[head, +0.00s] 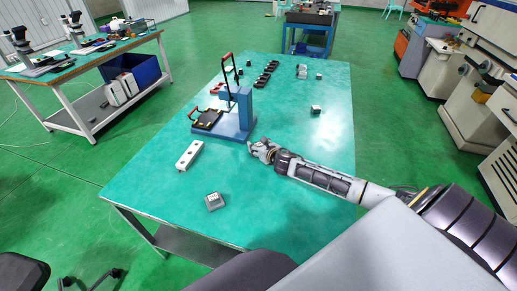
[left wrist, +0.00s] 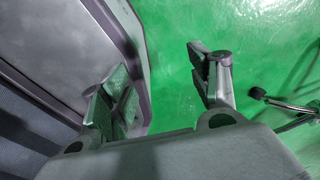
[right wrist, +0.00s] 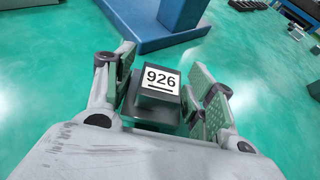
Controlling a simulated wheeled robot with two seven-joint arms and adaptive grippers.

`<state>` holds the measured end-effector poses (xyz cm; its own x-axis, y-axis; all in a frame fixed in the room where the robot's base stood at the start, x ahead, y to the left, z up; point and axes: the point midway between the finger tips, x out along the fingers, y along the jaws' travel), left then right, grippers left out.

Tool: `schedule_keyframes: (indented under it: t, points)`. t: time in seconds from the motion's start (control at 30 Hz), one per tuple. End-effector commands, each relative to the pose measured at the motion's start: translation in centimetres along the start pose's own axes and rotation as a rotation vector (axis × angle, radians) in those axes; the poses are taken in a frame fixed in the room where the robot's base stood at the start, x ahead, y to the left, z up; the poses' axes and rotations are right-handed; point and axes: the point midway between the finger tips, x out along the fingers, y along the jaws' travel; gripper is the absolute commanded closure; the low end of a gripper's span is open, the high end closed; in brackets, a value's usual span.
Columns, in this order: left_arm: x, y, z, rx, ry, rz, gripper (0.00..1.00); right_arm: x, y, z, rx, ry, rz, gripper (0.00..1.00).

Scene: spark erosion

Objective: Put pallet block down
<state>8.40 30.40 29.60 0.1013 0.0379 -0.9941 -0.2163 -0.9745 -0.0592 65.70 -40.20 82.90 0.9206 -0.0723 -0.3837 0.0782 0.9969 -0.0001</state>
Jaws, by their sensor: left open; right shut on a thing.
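The pallet block (right wrist: 158,88), dark grey with a white "926" label on top, sits between the green-padded fingers of my right gripper (right wrist: 165,90) in the right wrist view. In the head view this gripper (head: 252,148) is over the middle of the green table (head: 285,180), just in front of the blue press stand; the block is hard to make out there. I cannot tell whether the block touches the table. My left gripper (left wrist: 165,85) is open and empty in the left wrist view, with green floor beyond it. It is not in the head view.
A blue press stand (head: 242,117) is close beyond my right gripper; its base (right wrist: 155,38) shows in the right wrist view. A white strip with holes (head: 189,156) and a grey block (head: 214,202) lie nearer. Another block (head: 316,109) stands right. The table's front right is clear.

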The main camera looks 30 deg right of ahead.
Motion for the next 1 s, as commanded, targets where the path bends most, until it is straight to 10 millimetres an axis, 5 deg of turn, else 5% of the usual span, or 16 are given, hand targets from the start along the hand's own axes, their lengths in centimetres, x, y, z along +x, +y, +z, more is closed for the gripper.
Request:
schedule_keyframes:
  t: [0.63, 0.67, 0.8, 1.0]
  points:
    - [0.3, -1.9, -2.0, 0.004, 0.022, -0.020, 0.39, 0.5, 0.0, -1.1, -0.001, -0.003, 0.001, 0.85]
    - [0.3, -2.0, -2.0, 0.005, 0.022, -0.021, 0.39, 0.5, 0.0, -1.3, -0.001, 0.000, 0.000, 0.41]
    - [0.3, -1.9, -1.8, 0.004, 0.020, -0.020, 0.39, 0.5, 0.0, -1.3, 0.000, 0.000, 0.000, 0.24]
    - [0.3, -1.2, -0.9, 0.003, 0.011, -0.013, 0.39, 0.5, 0.0, -1.3, 0.000, 0.000, 0.000, 0.24]
